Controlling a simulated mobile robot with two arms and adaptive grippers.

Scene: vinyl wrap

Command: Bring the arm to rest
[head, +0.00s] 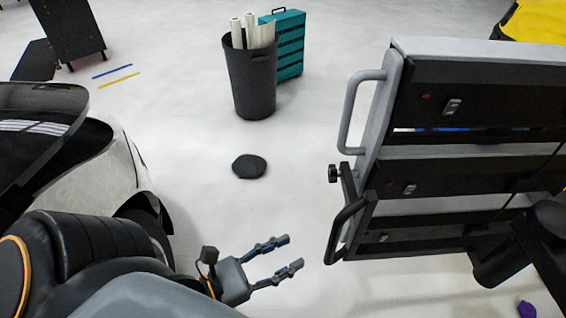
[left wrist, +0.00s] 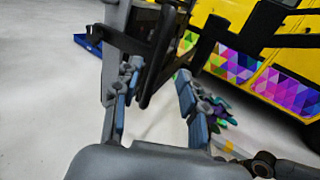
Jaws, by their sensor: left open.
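My left arm comes in from the lower left of the head view. Its gripper (head: 290,252) points right over the pale floor, with its two fingers apart and nothing between them. It is left of the lower handle of a grey and black panelled unit (head: 440,155), with a visible gap in the picture. In the left wrist view the open fingers (left wrist: 156,73) reach forward, with dark bars of a frame behind them. I see no object held. My right gripper does not show in either view.
A dark bin (head: 250,80) with white rolls stands by a teal case (head: 290,45). A flat black object (head: 249,166) lies on open floor. A white car body (head: 120,165) is at left. A yellow vehicle with patterned wrap (left wrist: 285,80) fills the wrist view's right.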

